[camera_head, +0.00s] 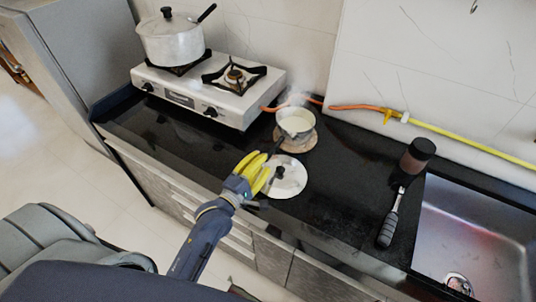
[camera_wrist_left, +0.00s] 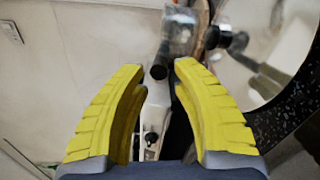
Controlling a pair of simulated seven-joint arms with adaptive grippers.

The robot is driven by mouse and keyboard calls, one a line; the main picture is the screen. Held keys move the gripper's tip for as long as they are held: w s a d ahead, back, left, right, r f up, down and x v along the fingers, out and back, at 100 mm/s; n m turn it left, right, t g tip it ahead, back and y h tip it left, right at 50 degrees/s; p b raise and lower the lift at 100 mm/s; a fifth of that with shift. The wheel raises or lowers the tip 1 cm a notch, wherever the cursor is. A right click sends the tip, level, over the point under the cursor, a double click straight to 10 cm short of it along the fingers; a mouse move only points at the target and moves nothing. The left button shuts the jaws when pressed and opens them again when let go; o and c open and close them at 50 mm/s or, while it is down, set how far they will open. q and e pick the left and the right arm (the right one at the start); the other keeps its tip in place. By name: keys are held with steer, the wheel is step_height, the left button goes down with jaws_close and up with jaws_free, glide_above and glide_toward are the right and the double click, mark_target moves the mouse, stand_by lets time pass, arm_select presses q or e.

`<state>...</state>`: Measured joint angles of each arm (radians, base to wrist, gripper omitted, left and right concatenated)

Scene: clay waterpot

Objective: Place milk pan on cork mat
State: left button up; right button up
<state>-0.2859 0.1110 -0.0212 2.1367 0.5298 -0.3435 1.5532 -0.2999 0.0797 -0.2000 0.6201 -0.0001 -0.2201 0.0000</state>
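The milk pan (camera_head: 296,122) is white and steaming. In the head view it appears to stand on the round brown cork mat (camera_head: 309,144), whose rim shows around and below it. Its dark handle points down-left toward my left gripper (camera_head: 261,168). In the left wrist view the left gripper (camera_wrist_left: 166,68) has its yellow fingers apart and nothing held. The dark handle end (camera_wrist_left: 159,71) shows at the gap between the fingertips; contact cannot be told. The pan body (camera_wrist_left: 181,32) is partly cut off at the top there. My right gripper is in neither view.
A white lid (camera_head: 288,180) with a dark knob lies just right of my left gripper. A two-burner stove (camera_head: 240,107) with a large lidded pot (camera_head: 172,42) stands behind left. A dark-handled tool (camera_head: 390,220) and a sink (camera_head: 470,240) are at right.

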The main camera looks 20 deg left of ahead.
arm_select(q)
steer(key=shift+s+a, duration=0.15)
steer(key=shift+s, duration=0.75)
steer(key=shift+s+a, duration=0.2)
steer(key=shift+s, duration=0.75)
steer(key=shift+s+a, duration=0.15)
steer(key=shift+s, duration=0.75)
